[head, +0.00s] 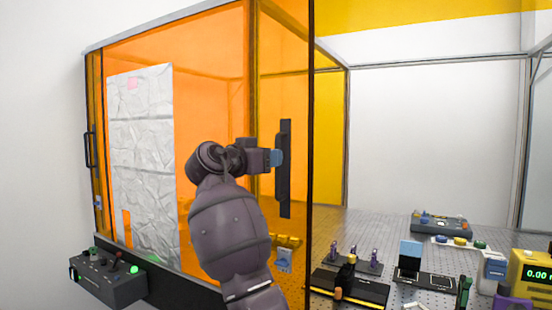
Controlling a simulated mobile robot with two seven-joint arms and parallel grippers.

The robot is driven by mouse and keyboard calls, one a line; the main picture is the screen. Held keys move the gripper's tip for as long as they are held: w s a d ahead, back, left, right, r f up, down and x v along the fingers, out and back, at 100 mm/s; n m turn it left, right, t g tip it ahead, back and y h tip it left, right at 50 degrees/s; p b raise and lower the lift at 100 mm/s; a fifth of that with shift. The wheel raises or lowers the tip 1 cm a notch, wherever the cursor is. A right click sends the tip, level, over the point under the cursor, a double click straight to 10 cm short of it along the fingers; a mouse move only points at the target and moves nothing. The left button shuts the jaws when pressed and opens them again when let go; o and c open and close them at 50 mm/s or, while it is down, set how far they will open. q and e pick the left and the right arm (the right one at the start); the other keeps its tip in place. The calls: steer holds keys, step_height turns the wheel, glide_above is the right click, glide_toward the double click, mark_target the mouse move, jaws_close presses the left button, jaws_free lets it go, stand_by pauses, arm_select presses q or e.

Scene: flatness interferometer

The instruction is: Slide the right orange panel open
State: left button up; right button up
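The right orange panel (284,60) is a see-through orange sheet with a dark upright edge at its right side. Its long black handle (285,195) stands upright near that edge. My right gripper (277,158) is at the middle of the handle, coming from the left, with its bluish fingertip at or against the handle. I cannot tell whether its fingers are closed on it. My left gripper is not in view.
Right of the panel edge the enclosure front is open, showing the perforated table (380,225). On it are a black stage (350,287), a grey device (440,223) and a yellow meter (530,270). A control box (108,280) sits at lower left. Another black handle (88,150) is at far left.

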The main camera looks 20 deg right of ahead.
steer(key=v, duration=0.7)
steer(key=shift+b, duration=0.3)
steer(key=w+a+r+n+t+y, duration=0.3)
steer(key=a+r+n+t+y, duration=0.15)
steer(key=n+t, duration=0.3)
step_height(320, 180, down, 5)
steer(key=w+a+n+t+y, duration=0.1)
steer(key=w+n+t+y, duration=0.1)
steer(key=n+t+y, duration=0.2)
steer(key=s+d+f+n+y, duration=0.2)
steer(key=s+f+y, duration=0.15)
steer(key=f, duration=0.95)
steer(key=s+d+f+n+y, duration=0.25)
steer(key=f+y, duration=0.25)
steer(key=f, duration=0.9)
steer(key=s+d+f+m+g, duration=0.1)
steer(key=s+d+f+g, duration=0.15)
steer(key=s+f, duration=0.7)
steer(key=s+d+f+g, duration=0.1)
steer(key=s+d+f, duration=0.35)
steer(key=f, duration=0.85)
steer(key=s+d+f+g, duration=0.1)
steer(key=s+f+g, duration=0.1)
steer(key=s+f, duration=0.5)
steer(key=s+d+f+m+g+h, duration=0.1)
steer(key=s+f, duration=0.6)
steer(key=s, duration=0.8)
steer(key=shift+d+g, duration=0.5)
steer(key=shift+g, duration=0.5)
